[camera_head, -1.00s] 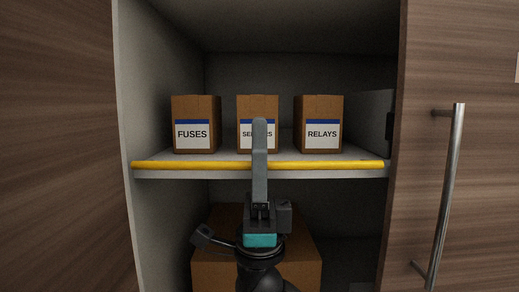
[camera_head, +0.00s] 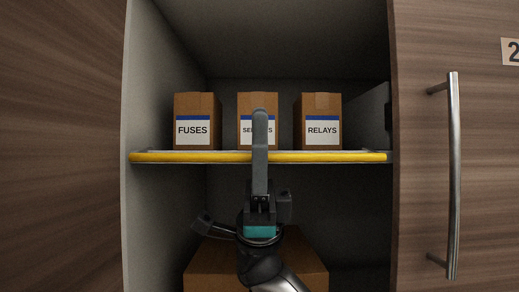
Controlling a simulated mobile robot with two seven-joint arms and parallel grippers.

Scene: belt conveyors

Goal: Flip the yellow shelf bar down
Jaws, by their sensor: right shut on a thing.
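The yellow shelf bar (camera_head: 330,157) runs along the front edge of the shelf inside the open cabinet. It spans nearly the full width of the opening and covers most of the shelf's front face, with a thin pale strip of shelf above it. My right gripper (camera_head: 260,118) comes up from below, in front of the middle of the bar, with its fingers pointing up. It is shut on the bar, and its fingers hide the contact. My left gripper is not in view.
On the shelf stand boxes labelled FUSES (camera_head: 196,108), a partly hidden one (camera_head: 246,103), and RELAYS (camera_head: 322,105). A larger cardboard box (camera_head: 210,272) is below. A wooden door (camera_head: 420,180) with a metal handle (camera_head: 454,180) stands at right.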

